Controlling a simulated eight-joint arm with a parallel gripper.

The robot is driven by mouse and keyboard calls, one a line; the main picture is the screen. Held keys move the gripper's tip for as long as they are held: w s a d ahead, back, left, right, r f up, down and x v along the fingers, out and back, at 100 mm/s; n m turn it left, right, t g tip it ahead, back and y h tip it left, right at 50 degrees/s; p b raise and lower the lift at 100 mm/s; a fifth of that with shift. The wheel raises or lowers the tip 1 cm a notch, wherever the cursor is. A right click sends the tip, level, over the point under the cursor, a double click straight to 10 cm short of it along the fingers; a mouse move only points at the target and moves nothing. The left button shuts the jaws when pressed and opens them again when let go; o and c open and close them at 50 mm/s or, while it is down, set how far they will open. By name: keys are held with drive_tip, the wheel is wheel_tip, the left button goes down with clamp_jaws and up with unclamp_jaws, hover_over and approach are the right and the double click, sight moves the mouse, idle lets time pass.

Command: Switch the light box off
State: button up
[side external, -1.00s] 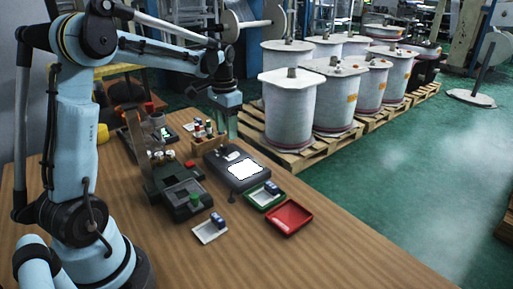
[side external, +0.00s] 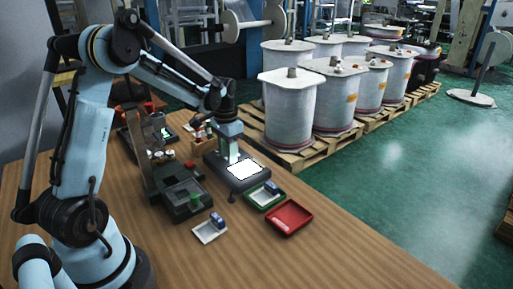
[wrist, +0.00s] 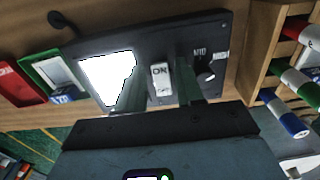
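The light box (side external: 238,188) is a dark flat box on the wooden table, with its panel (side external: 243,170) glowing white. In the wrist view the lit panel (wrist: 106,80) is at the left of the dark box (wrist: 190,36). A white switch (wrist: 160,84) marked "ON" sits beside the panel. My gripper (side external: 230,155) is low over the light box, pointing down. In the wrist view its two fingers (wrist: 160,80) are apart, one on each side of the switch as seen from here. I cannot tell whether they touch anything. Nothing is held.
A dark knob (wrist: 206,76) is right of the switch. A wooden rack (wrist: 262,60) of coloured rolls stands close by. A green tray (side external: 276,203), red tray (side external: 291,230) and white tray (side external: 205,239) lie in front. A dark device with a green knob (side external: 195,200) is left.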

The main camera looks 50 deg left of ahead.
clamp_jaws()
drive_tip(key=shift+w+r+g, duration=0.1)
drive_tip(key=shift+w+g, duration=0.15)
drive_tip(key=shift+g, duration=0.6)
drive_tip(key=shift+w+r+g, duration=0.1)
drive_tip(key=shift+w+g, duration=0.1)
drive_tip(key=shift+g, duration=0.65)
drive_tip(key=shift+o, duration=1.3)
unclamp_jaws()
drive_tip(key=v, duration=1.2)
drive_tip(key=shift+d+r, duration=0.1)
